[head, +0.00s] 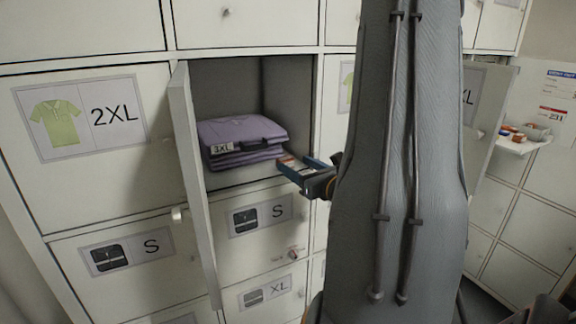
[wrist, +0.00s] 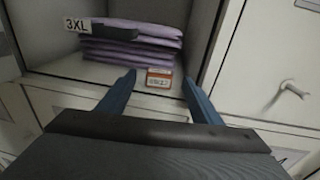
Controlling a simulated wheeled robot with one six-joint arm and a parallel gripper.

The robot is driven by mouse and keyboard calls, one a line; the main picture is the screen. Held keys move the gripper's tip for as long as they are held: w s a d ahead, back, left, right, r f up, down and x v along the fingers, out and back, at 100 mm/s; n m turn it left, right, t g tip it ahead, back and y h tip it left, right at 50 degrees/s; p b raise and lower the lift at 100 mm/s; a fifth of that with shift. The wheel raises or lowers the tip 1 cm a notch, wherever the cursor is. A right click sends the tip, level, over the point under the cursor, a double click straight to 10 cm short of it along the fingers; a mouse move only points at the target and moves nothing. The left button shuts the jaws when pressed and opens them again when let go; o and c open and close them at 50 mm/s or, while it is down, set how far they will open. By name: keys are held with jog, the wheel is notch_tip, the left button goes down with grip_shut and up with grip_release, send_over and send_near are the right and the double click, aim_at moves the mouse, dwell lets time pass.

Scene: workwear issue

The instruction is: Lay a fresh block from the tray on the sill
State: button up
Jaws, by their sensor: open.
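A small white block with an orange-red label (wrist: 159,77) stands on the front sill (wrist: 105,74) of the open locker compartment, in front of a folded purple stack. In the wrist view it shows between the tips of my open gripper (wrist: 159,86); I cannot tell whether either finger touches it. In the head view the block (head: 286,160) is partly hidden by my gripper (head: 298,168), whose blue fingers reach to the compartment's right front edge. The tray (head: 512,147), at the right, holds several small orange, white and blue things. My arm covers much of the middle.
The folded purple clothes (head: 240,140), tagged 3XL, lie inside the compartment. Its door (head: 195,180) stands open on the left. Another door (head: 492,110) stands open right of my arm. Shut lockers with handles surround the opening.

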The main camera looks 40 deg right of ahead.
jog(key=s, duration=0.1)
jog(key=s+p, duration=0.1)
jog(key=s, duration=0.3)
jog(key=shift+s+a+r+p, duration=0.15)
jog(key=shift+s+a+p, duration=0.1)
jog(key=shift+a+p, duration=0.15)
